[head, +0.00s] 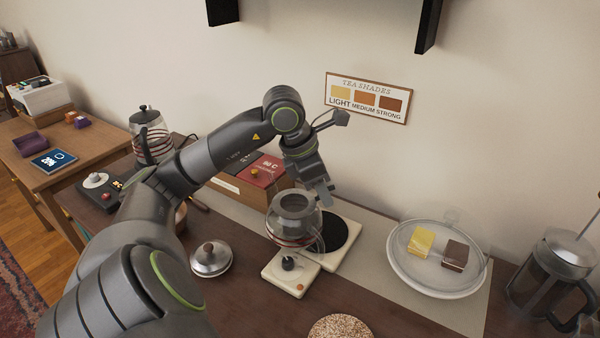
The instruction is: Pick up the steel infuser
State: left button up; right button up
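A glass teapot (293,226) with its lid off stands on a cream warmer base (291,276). A grey ring shows at its mouth; it may be the rim of the steel infuser (297,205), but I cannot make out an infuser body. A steel lid with a wooden knob (210,258) lies on the counter left of the teapot. My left gripper (327,197) points down at the upper right edge of the teapot's mouth. Its finger gap is too small to judge, and I see nothing held. My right gripper is out of view.
A glass-domed plate with yellow and brown blocks (438,248) stands to the right, beside a French press (548,275). A red box (262,170) is behind my arm. A kettle (150,135) stands at the left. A speckled round mat (340,327) lies in front.

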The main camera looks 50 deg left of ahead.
pick_arm(q)
jog(key=shift+f, duration=0.25)
grip_shut()
